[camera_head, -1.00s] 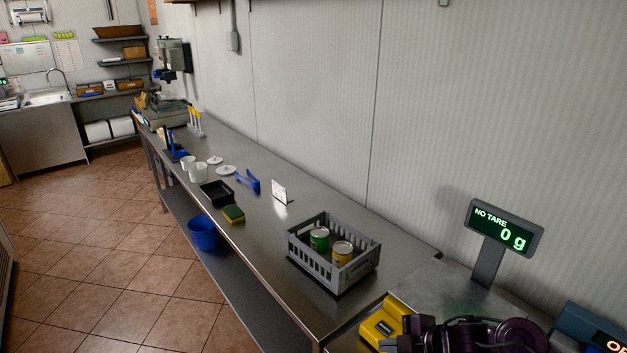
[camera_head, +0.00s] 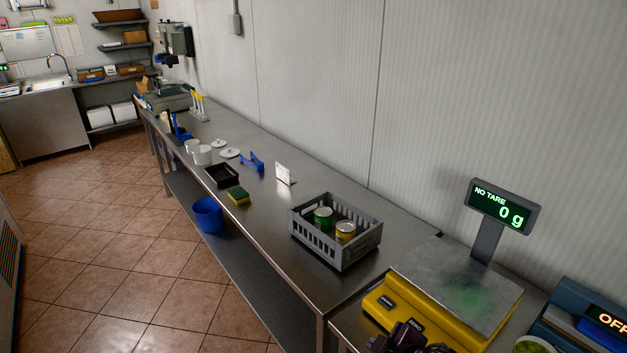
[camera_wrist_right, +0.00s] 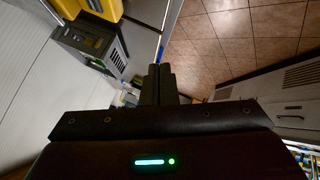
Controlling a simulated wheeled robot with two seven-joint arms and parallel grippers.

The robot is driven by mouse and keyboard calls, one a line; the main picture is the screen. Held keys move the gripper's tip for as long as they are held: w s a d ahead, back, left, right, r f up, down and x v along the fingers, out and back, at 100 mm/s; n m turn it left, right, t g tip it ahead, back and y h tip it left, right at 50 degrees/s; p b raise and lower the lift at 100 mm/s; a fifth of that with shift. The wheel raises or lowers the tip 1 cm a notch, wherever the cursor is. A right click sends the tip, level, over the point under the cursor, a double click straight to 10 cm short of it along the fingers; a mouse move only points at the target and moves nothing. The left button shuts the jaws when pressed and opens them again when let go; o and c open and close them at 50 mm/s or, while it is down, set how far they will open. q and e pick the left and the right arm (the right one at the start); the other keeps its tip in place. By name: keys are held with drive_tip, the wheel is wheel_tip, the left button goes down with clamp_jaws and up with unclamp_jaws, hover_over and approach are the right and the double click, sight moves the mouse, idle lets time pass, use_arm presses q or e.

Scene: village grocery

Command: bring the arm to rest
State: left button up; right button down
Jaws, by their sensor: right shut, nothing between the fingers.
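My right gripper (camera_head: 405,341) shows at the bottom edge of the head view, in front of the yellow scale (camera_head: 392,312), with most of it cut off by the frame. In the right wrist view its two dark fingers (camera_wrist_right: 160,84) are together with nothing between them. The gripper points over the floor beside the counter and holds nothing. My left gripper is in neither view.
A grey crate (camera_head: 367,246) with a green can (camera_head: 323,219) and a yellow can (camera_head: 345,232) stands on the steel counter (camera_head: 310,190). The scale's display (camera_head: 503,206) reads 0 g. A blue device (camera_head: 575,318) is at right. Tiled floor (camera_head: 90,250) is open at left.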

drive_tip(key=s+d+m+g+h, duration=0.25)
drive_tip(key=s+d+m, duration=0.2)
drive_tip(key=s, duration=0.35)
drive_tip(key=s+d+m+g+h, duration=0.1)
drive_tip(key=s+d+m+g, duration=0.2)
drive_tip(key=s+m, duration=0.4)
wheel_tip(320, 180, down, 31)
drive_tip(key=s+n+b, duration=0.1)
drive_tip(key=n+b, duration=0.1)
drive_tip(key=b, duration=0.2)
drive_tip(key=s+d+f+g+b, duration=0.1)
drive_tip(key=s+f, duration=0.9)
drive_tip(key=f, duration=0.2)
drive_tip(key=s+d+f+g+b, duration=0.1)
drive_tip(key=s+d+f+b, duration=0.1)
drive_tip(key=s+f, duration=0.9)
wheel_tip(320, 180, down, 2)
drive_tip(key=shift+b, duration=0.3)
